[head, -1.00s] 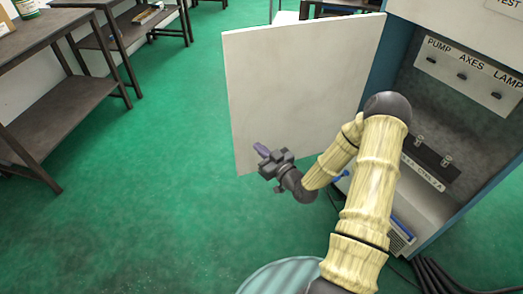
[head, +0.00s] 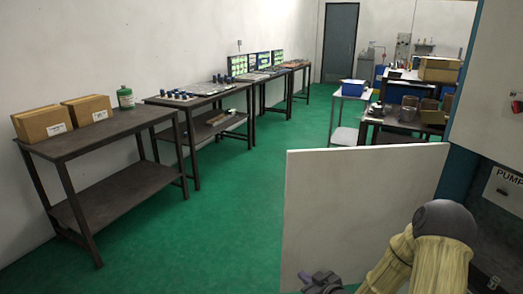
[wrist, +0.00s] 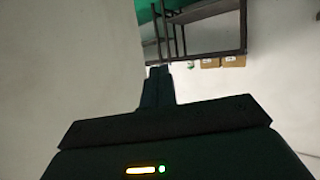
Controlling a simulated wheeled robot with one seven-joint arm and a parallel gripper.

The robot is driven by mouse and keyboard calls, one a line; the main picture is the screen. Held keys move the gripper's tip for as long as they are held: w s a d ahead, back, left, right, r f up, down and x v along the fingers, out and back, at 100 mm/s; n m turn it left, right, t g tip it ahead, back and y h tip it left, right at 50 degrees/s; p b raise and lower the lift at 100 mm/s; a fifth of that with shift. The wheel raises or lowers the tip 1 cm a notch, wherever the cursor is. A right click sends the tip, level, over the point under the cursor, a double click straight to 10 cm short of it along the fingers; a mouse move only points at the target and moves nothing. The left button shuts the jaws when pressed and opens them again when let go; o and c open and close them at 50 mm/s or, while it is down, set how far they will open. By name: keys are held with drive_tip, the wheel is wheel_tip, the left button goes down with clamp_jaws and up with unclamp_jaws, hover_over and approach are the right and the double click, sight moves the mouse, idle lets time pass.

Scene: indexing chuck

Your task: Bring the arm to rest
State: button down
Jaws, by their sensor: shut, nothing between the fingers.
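My gripper (head: 318,280) shows at the bottom of the head view, in front of the lower part of a white door panel (head: 345,200). Only part of the gripper is in frame there. In the wrist view my gripper's dark fingers (wrist: 158,85) are together, with nothing between them. My arm is bent, its yellowish links at the lower right of the head view. The white panel stands open from a machine cabinet (head: 497,90) at the right edge. A pale surface fills the left side of the wrist view.
A dark table (head: 95,135) with two cardboard boxes (head: 65,116) and a green bottle (head: 125,97) stands at the left wall. More tables line the wall behind it. A cluttered bench (head: 400,122) stands behind the panel. The green floor (head: 225,210) between is clear.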

drive_tip(key=s+d+r+m+g+h, duration=0.1)
drive_tip(key=s+r+m+g+h, duration=0.35)
drive_tip(key=s, duration=0.65)
drive_tip(key=s+d+r+m+g+h, duration=0.1)
drive_tip(key=s+r+m+g+h, duration=0.1)
drive_tip(key=s+r+g, duration=0.5)
drive_tip(key=s+r+t+p, duration=0.2)
drive_tip(key=s+r+p, duration=0.1)
drive_tip(key=r+p, duration=1.2)
drive_tip(key=shift+a+r, duration=0.2)
drive_tip(key=shift+r, duration=0.1)
